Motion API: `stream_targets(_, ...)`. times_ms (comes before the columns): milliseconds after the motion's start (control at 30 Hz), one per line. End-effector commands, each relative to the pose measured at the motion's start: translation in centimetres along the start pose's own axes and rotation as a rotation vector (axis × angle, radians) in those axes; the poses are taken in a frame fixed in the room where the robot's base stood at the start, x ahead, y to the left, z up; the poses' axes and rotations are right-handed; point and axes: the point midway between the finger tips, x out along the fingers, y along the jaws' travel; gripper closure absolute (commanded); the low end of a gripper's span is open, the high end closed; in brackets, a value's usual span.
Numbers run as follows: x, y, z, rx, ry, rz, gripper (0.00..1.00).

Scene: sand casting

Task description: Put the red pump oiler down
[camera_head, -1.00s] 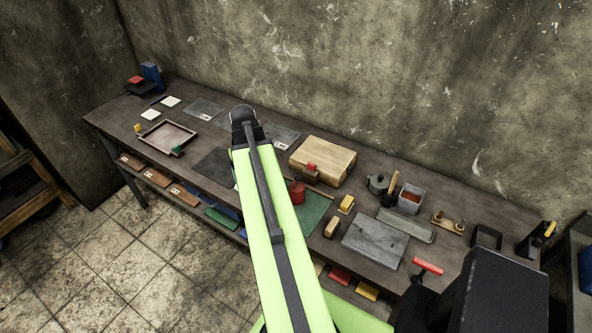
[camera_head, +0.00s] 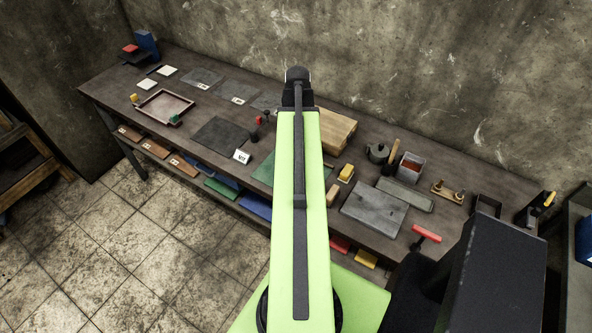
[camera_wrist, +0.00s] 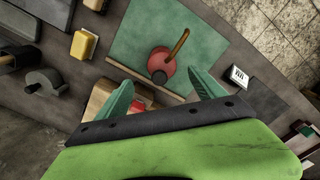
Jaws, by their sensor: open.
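The red pump oiler (camera_wrist: 163,58), a round red can with a brown-orange spout, stands on the green mat (camera_wrist: 128,35) in the wrist view. My gripper (camera_wrist: 161,77) is open, its two green fingers spread wide apart. The oiler shows beyond and between the fingertips, with neither finger visibly touching it. How far the fingers are above the mat is hard to tell. In the head view my arm hides the oiler and most of the green mat (camera_head: 263,171); my gripper's fingers are hidden there too.
A wooden block (camera_head: 338,130) lies behind the mat, partly hidden by my arm. A yellow block (camera_head: 346,172), a grey slab (camera_head: 374,214) and a dark pot (camera_head: 377,152) are to the right. A white card (camera_head: 242,156) and dark plate (camera_head: 220,136) are to the left.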

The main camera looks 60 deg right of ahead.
Motion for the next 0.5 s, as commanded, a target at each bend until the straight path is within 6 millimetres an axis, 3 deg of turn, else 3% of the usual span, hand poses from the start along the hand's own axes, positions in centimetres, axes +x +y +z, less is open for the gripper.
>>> stream_targets(33,2.2,0.0,0.0,0.000,0.000,0.000,0.21)
stream_targets(100,3.5,0.0,0.0,0.000,0.000,0.000,0.21)
stream_targets(367,4.0,-0.1,0.0,-0.001,0.000,0.000,0.21)
stream_targets(500,5.5,-0.2,0.0,-0.002,0.000,0.000,0.21)
